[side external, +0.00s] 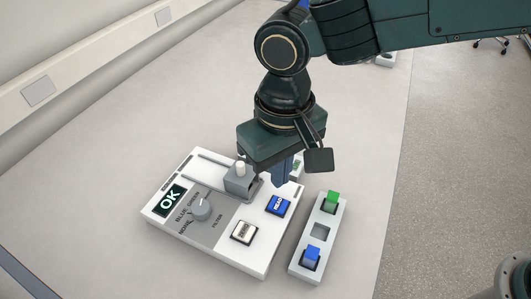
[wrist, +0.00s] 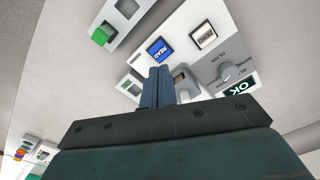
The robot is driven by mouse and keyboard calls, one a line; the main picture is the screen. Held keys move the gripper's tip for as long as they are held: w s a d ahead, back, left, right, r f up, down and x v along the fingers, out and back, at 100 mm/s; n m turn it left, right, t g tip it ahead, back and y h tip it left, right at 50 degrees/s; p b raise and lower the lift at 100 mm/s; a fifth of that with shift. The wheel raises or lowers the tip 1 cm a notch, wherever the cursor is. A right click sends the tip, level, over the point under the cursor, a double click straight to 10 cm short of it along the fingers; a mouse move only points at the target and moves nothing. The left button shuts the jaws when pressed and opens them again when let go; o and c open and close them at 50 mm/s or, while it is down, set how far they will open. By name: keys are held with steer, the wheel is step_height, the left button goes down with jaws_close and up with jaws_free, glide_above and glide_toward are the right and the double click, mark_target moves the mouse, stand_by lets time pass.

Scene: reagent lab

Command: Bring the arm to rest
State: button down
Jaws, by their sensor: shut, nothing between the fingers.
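My gripper (side external: 283,172) is shut and empty. It points down just above the back right part of a white instrument (side external: 167,226), and I cannot tell whether it touches anything. In the wrist view my gripper's blue fingers (wrist: 160,72) are together, near the blue READ button (wrist: 160,49). The instrument's display (side external: 170,200) reads OK. A grey block with a pale knob on top (side external: 241,180) sits on the instrument, left of the fingers. A filter dial (side external: 201,207) and a white ZERO button (side external: 243,232) are also on its face.
A white rack (side external: 297,266) right of the instrument holds a green-topped piece (side external: 332,199) and a blue-topped piece (side external: 312,253), with an empty square slot between. A wall with a trunking rail runs at the left. The bench (side external: 90,185) is clear on the left.

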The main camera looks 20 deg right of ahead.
steer(key=shift+d+r, duration=0.1)
steer(key=shift+r, duration=0.15)
steer(key=d+r+m+t+y, duration=0.1)
steer(key=d+r, duration=0.4)
steer(key=d, duration=0.6)
steer(key=d+r+t, duration=0.1)
steer(key=d+r, duration=0.4)
steer(key=d, duration=0.5)
steer(key=s+d+m+t+h, duration=0.1)
steer(key=s+d+m+t, duration=0.1)
steer(key=s+d, duration=1.2)
steer(key=shift+s+d+f+t, duration=0.15)
steer(key=shift+d+f+t, duration=0.3)
steer(key=shift+d+t, duration=0.35)
